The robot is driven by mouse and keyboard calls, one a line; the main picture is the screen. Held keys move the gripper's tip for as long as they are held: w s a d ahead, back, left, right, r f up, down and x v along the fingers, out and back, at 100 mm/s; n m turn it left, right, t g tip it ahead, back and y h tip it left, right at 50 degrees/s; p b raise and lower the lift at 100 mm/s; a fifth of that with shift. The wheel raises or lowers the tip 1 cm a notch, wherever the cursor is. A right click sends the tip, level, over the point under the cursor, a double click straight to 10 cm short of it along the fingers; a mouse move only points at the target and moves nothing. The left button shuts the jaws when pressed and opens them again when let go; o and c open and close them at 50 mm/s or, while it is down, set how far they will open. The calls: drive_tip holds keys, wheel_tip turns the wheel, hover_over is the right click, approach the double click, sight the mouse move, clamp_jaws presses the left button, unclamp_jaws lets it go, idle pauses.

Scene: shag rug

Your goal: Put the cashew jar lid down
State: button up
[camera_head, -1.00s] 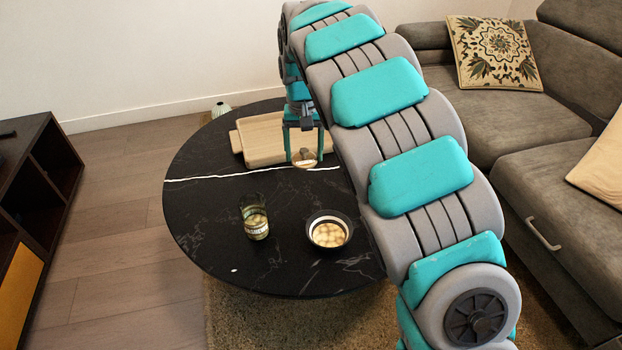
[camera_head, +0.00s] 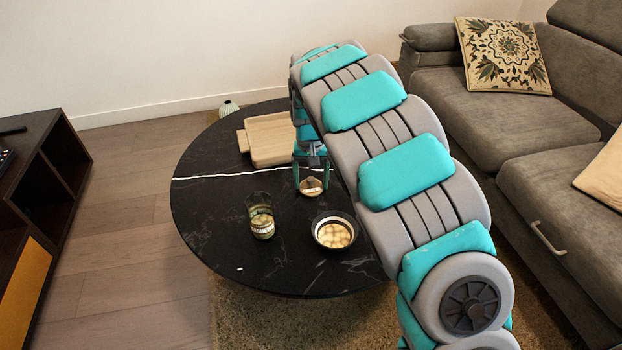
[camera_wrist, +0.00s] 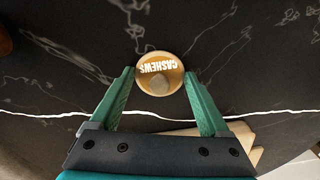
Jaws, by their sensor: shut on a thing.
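The cashew jar lid (camera_wrist: 160,68) is a round tan disc with white "CASHEWS" lettering in the wrist view. My gripper (camera_wrist: 158,75) is shut on it, with one green fingertip at each side of its rim. In the head view, the lid (camera_head: 311,188) is at the fingertips of my gripper (camera_head: 311,184), over the black round table (camera_head: 205,215). I cannot tell whether the lid touches the tabletop. The glass jar (camera_head: 261,219), with pale contents and a label, stands open to the left and nearer the camera.
A dark bowl (camera_head: 334,232) of pale round pieces stands on the table, nearer the camera than the lid. A wooden tray (camera_head: 262,140) lies behind my gripper. The left part of the table is clear. A grey sofa (camera_head: 480,130) stands at right.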

sight(312, 180)
drive_tip(key=shift+f, duration=0.15)
drive_tip(key=o, duration=1.2)
drive_tip(key=shift+c, duration=0.2)
wheel_tip(312, 180, up, 12)
drive_tip(key=shift+r+b, duration=0.2)
drive_tip(key=shift+b, duration=0.25)
